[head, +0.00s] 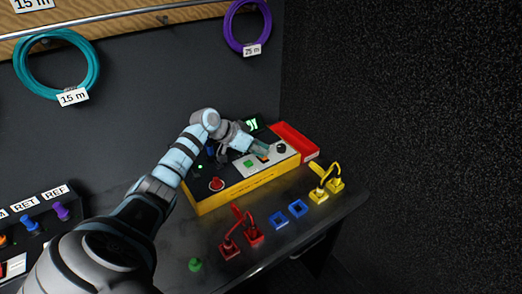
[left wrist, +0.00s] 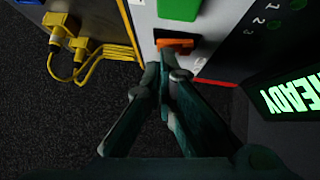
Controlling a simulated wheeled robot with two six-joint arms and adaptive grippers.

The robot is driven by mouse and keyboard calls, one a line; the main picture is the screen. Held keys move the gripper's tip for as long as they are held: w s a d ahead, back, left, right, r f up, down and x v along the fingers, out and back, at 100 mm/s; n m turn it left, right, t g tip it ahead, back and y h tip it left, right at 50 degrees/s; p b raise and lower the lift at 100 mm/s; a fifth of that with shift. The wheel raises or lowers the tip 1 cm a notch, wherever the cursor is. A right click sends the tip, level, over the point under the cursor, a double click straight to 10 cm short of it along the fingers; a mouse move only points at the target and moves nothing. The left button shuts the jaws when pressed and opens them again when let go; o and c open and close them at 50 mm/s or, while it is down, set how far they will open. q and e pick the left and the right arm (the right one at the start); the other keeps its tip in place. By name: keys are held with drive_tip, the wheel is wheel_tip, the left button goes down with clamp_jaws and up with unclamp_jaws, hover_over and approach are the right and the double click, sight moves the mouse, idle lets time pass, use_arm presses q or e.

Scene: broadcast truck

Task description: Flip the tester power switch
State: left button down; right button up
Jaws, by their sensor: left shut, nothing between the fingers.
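The tester (head: 245,185) is a yellow box with a light top panel and a red right end, standing on the dark bench. An orange rocker switch (left wrist: 174,46) sits in a dark recess on its panel, beside a green button (left wrist: 180,8). My left gripper (head: 262,150) is over the panel near the switch. In the left wrist view its fingertips (left wrist: 160,72) are together and empty, just below the orange switch; I cannot tell whether they touch it. A lit green display (left wrist: 292,95) reads READY. My right gripper is not in view.
Red connectors (head: 240,236), blue sockets (head: 288,215) and yellow connectors with a cable (head: 327,188) lie along the bench front. A labelled jack panel (head: 35,228) is at the left. Teal (head: 57,65) and purple (head: 247,27) cable coils hang behind. A dark wall closes the right.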

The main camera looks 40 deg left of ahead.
use_arm(q)
drive_tip(key=shift+d+f+p, duration=0.1)
drive_tip(key=shift+f+p, duration=0.05)
drive_tip(key=shift+p, duration=0.2)
drive_tip(key=shift+s, duration=0.1)
drive_tip(key=shift+f, duration=0.1)
drive_tip(key=shift+w+a+b, duration=0.2)
drive_tip(key=shift+a+b, duration=0.2)
drive_tip(key=shift+b, duration=0.05)
drive_tip(key=shift+a+r+y, duration=0.2)
drive_tip(key=shift+a+y, duration=0.1)
drive_tip(key=shift+a, duration=0.1)
drive_tip(key=shift+w, duration=0.1)
